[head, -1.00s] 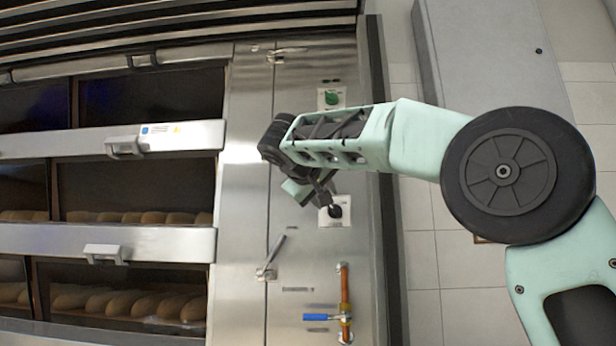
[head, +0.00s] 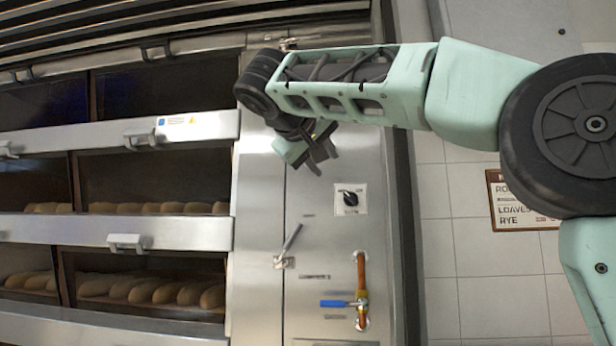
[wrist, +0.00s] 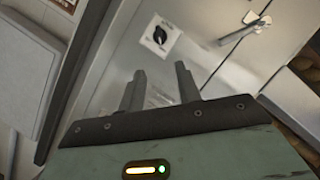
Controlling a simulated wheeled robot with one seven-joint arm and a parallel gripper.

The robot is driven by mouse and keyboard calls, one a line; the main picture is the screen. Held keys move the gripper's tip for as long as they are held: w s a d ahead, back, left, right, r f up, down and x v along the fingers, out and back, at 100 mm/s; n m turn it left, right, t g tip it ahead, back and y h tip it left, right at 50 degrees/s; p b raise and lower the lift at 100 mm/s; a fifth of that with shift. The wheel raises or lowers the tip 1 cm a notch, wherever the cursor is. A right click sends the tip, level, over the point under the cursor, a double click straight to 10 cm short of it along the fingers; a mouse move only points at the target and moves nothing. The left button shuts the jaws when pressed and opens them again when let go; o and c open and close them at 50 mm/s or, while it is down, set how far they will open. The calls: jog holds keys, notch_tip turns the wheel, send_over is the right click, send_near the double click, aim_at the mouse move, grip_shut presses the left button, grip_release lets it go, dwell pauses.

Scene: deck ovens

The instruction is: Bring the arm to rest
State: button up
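My arm reaches in from the right of the head view, in front of the steel oven panel (head: 310,215). My gripper (head: 320,160) hangs below the dark wrist joint, up and left of a black rotary knob (head: 350,198) on a white plate. The wrist view shows my gripper (wrist: 160,80) open, its two grey fingers apart with nothing between them. The knob also shows in the wrist view (wrist: 160,36), beyond the fingertips and apart from them. The panel's upper part is hidden behind my arm.
A metal latch lever (head: 290,240) and a blue-handled valve (head: 345,303) on a copper pipe stick out below the knob. Oven decks with loaves (head: 150,291) and door handles (head: 127,243) lie left. A wall sign (head: 510,200) hangs on tiles at right.

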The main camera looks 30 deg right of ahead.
jog(key=shift+f, duration=0.1)
jog(key=s+a+f+n+g+y, duration=0.1)
jog(key=s+a+f+n+y, duration=0.3)
jog(key=f, duration=0.6)
jog(key=a+f+n+g+y, duration=0.15)
jog(key=a+f, duration=0.35)
jog(key=f, duration=0.6)
jog(key=s+a+f+n+g+y, duration=0.1)
jog(key=s+a+f+n+y, duration=0.3)
jog(key=f, duration=0.6)
jog(key=s+a+f+m+g+y, duration=0.25)
jog(key=s+f+g, duration=0.35)
jog(key=s+f, duration=1.55)
notch_tip(320, 180, up, 16)
jog(key=n+p, duration=0.1)
jog(key=p, duration=1.5)
jog(key=shift+w+d, duration=0.25)
